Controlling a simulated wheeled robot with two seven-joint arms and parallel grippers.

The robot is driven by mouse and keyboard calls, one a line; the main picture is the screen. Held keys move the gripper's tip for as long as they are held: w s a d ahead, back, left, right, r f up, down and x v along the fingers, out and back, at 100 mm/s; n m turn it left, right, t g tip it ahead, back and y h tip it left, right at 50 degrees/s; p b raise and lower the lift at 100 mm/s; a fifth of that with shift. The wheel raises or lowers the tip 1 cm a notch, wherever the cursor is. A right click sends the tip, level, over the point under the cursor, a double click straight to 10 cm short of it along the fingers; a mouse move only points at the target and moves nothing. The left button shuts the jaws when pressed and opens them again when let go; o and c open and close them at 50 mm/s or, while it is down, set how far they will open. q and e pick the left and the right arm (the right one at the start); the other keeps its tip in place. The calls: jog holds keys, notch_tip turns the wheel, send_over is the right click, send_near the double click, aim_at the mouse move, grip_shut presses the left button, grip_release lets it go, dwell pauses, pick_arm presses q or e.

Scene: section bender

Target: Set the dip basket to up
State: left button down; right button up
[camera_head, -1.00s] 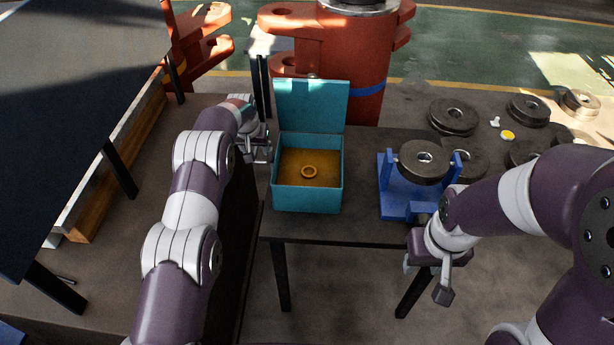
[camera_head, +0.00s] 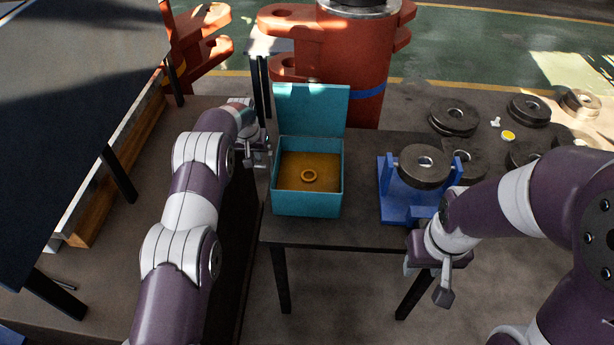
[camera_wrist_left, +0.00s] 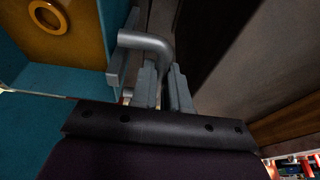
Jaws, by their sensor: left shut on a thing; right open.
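The dip basket station is a teal open box (camera_head: 307,205) with a raised teal back panel (camera_head: 312,108), standing on the small dark table. Inside is an amber-brown surface (camera_head: 320,166) with a gold ring (camera_head: 309,176) on it; the ring also shows in the left wrist view (camera_wrist_left: 34,14). In the left wrist view a grey bent handle (camera_wrist_left: 148,40) is fixed to the box's side. My left gripper (camera_wrist_left: 163,82) is shut on this handle, at the box's left side; it also shows in the head view (camera_head: 262,158). My right gripper (camera_head: 437,282) is open and empty in front of the table.
A blue stand (camera_head: 407,206) holding a dark ring-shaped roller (camera_head: 424,166) is right of the box. Several dark rollers lie at the back right, near a yellow-topped piece (camera_head: 508,136). A large orange machine (camera_head: 345,60) stands behind the box.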

pick_arm(q)
jog(key=r, duration=0.2)
jog(key=r+p, duration=0.1)
jog(key=shift+w+r, duration=0.2)
jog(key=shift+w, duration=0.1)
jog(key=shift+r+p, duration=0.3)
jog(key=shift+r, duration=0.4)
jog(key=shift+w+r+p, duration=0.15)
jog(key=shift+r+p, duration=0.3)
jog(key=shift+r, duration=0.4)
jog(key=c, duration=0.8)
grip_release()
jog(key=shift+c, duration=0.2)
jog(key=shift+s+f, duration=0.15)
jog(key=shift+s, duration=0.05)
notch_tip(320, 180, up, 9)
jog(key=p, duration=0.5)
